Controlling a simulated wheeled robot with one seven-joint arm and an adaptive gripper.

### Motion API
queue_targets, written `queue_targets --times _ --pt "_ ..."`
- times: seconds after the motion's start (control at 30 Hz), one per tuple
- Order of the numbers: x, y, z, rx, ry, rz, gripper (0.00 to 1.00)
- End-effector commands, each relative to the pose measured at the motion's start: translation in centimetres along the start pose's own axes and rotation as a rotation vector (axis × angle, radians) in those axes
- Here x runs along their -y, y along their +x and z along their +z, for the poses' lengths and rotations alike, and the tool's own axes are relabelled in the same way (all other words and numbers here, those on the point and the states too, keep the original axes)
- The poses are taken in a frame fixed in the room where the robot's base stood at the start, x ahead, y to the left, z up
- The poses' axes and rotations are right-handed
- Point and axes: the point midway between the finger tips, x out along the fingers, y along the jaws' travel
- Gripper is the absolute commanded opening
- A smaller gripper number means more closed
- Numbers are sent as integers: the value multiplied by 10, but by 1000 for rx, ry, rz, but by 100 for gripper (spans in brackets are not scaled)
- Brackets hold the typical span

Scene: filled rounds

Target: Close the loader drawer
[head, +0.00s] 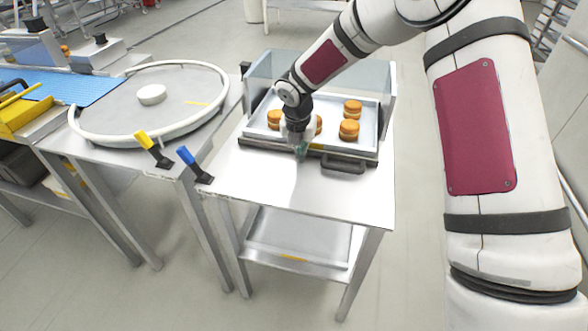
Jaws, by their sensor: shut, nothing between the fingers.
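The loader drawer (258,137) is a shallow metal tray with a dark front edge and a dark handle (343,164) at the front right. It sits between clear side walls on the metal table. Several orange-brown filled rounds (349,129) lie in it. My gripper (300,155) is shut and empty, pointing down at the drawer's front edge, left of the handle. I cannot tell whether its fingertips touch the drawer front. My gripper and wrist hide part of the tray and some rounds.
The tabletop (300,190) in front of the drawer is clear. A round turntable (110,110) with a white puck (151,95) stands to the left. A yellow-handled lever (153,149) and a blue-handled lever (195,165) stick up between the tables. A blue conveyor (60,85) is farther left.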

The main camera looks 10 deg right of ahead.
Motion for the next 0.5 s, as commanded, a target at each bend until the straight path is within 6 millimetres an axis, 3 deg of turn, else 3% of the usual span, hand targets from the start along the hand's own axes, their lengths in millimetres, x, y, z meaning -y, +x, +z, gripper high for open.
queue_targets --times 0.2,0.5 --pt "-1 11 34 0 2 2 0" --pt "0 13 49 0 0 0 0"
